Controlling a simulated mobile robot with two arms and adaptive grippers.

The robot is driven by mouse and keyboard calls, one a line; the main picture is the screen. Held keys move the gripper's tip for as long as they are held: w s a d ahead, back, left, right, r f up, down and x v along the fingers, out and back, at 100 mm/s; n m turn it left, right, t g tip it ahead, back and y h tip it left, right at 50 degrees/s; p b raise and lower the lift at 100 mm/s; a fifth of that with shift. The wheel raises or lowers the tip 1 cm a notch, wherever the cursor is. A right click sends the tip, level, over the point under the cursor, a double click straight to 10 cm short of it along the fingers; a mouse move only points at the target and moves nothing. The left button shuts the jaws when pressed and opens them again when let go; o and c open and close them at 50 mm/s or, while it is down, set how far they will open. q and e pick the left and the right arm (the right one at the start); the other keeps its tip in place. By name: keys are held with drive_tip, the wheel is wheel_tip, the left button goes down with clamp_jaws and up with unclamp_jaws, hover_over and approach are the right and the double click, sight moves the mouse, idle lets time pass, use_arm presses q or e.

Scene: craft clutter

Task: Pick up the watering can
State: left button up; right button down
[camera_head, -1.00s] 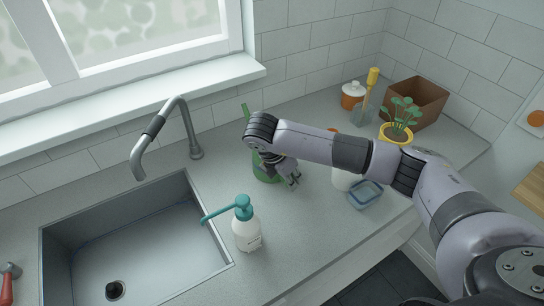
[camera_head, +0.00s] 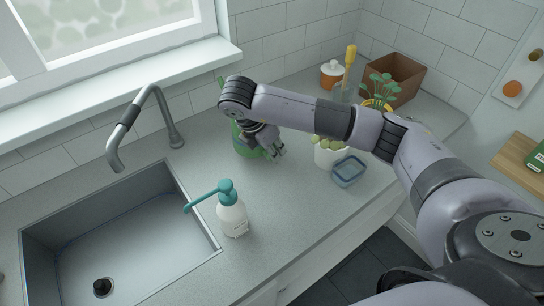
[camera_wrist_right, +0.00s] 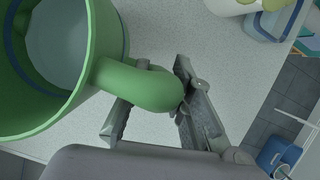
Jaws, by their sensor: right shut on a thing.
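The green watering can (camera_head: 240,142) is on or just over the counter, behind the sink's right end. It is largely hidden behind my right arm in the head view, with its spout tip showing above the arm. In the right wrist view its open round body (camera_wrist_right: 28,105) fills the left side and its curved handle (camera_wrist_right: 135,86) reaches between my fingers. My right gripper (camera_head: 271,146) is shut on this handle, with a finger on each side (camera_wrist_right: 152,98). I cannot tell whether the can's base touches the counter. My left gripper is not in view.
A white spray bottle (camera_head: 231,215) with a teal top stands in front of the can. A blue container (camera_head: 348,172) and a white pot (camera_head: 329,154) are to the right. The sink (camera_head: 130,235) and faucet (camera_head: 155,105) are left. A potted plant (camera_head: 379,90) and brown box (camera_head: 398,78) stand behind.

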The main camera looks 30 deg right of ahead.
wheel_tip(320, 180, up, 15)
drive_tip(key=shift+r+p, duration=0.1)
drive_tip(key=shift+p, duration=0.3)
drive_tip(key=shift+r, duration=0.25)
drive_tip(key=shift+s, duration=0.1)
